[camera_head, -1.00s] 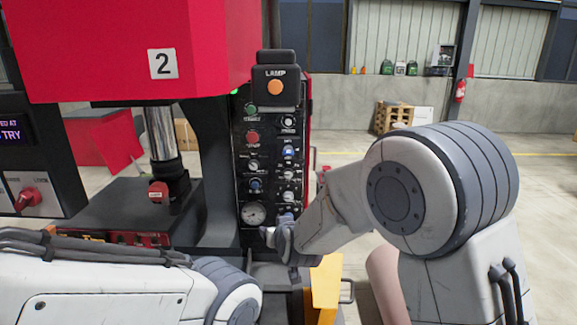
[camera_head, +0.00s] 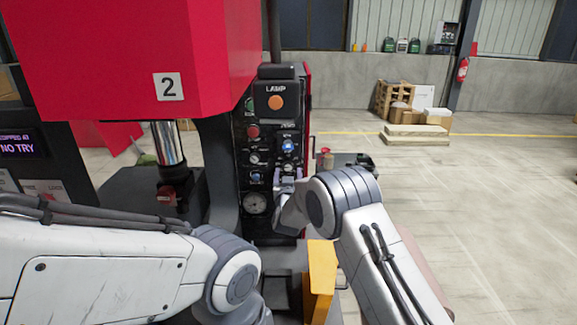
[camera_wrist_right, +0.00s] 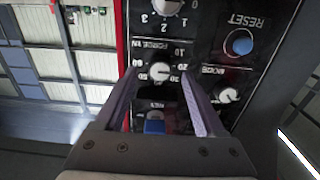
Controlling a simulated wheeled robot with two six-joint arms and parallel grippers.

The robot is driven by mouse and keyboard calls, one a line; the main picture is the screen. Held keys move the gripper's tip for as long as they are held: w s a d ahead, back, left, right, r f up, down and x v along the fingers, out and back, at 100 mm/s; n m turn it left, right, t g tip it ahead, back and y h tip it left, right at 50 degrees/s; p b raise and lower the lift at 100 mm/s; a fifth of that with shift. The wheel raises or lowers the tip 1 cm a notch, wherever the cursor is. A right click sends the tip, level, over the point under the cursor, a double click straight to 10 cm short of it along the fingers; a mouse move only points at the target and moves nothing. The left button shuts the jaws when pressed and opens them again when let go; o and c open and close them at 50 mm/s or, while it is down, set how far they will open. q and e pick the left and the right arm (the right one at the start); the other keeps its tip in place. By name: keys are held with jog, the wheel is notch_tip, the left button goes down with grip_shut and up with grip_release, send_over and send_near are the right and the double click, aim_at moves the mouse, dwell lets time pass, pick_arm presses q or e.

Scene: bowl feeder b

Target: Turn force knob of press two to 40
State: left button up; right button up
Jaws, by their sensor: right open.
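Press two (camera_head: 110,50) is the red machine marked 2, with a black control panel (camera_head: 268,140) on its right side. In the right wrist view the panel is upside down. The white force knob (camera_wrist_right: 160,71), under the label FORCE KN, has a scale with 10, 20, 30, 50 and 60 visible; its exact setting is hard to read. My right gripper (camera_wrist_right: 158,77) is open, with its fingers on either side of this knob; I cannot tell whether they touch it. It also shows at the panel in the head view (camera_head: 286,179). My left gripper is out of view.
A blue RESET button (camera_wrist_right: 239,43), a MODE knob (camera_wrist_right: 227,95) and another white knob (camera_wrist_right: 168,6) surround the force knob. A round gauge (camera_head: 255,203) sits lower on the panel. A yellow part (camera_head: 321,280) stands below. Floor is open at the right.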

aim_at(288, 166)
jog(key=shift+w+p, duration=0.3)
jog(key=shift+w, duration=0.75)
grip_shut()
jog(key=shift+f+b, duration=0.15)
jog(key=shift+b, duration=0.35)
jog(key=m+b, duration=0.1)
jog(key=b, duration=0.2)
jog(key=m+b, duration=0.2)
jog(key=b, duration=0.1)
jog(key=m+b, duration=0.2)
jog(key=b, duration=0.2)
jog(key=shift+f, duration=0.25)
jog(key=m+b, duration=0.7)
jog(key=b, duration=0.2)
jog(key=shift+a+r, duration=0.1)
jog(key=shift+r, duration=0.05)
jog(key=m+b, duration=0.3)
jog(key=shift+r+m, duration=0.1)
jog(key=shift+m, duration=0.2)
jog(key=shift+r+m+b, duration=0.15)
jog(key=shift+m+b, duration=0.65)
jog(key=shift+m, duration=0.3)
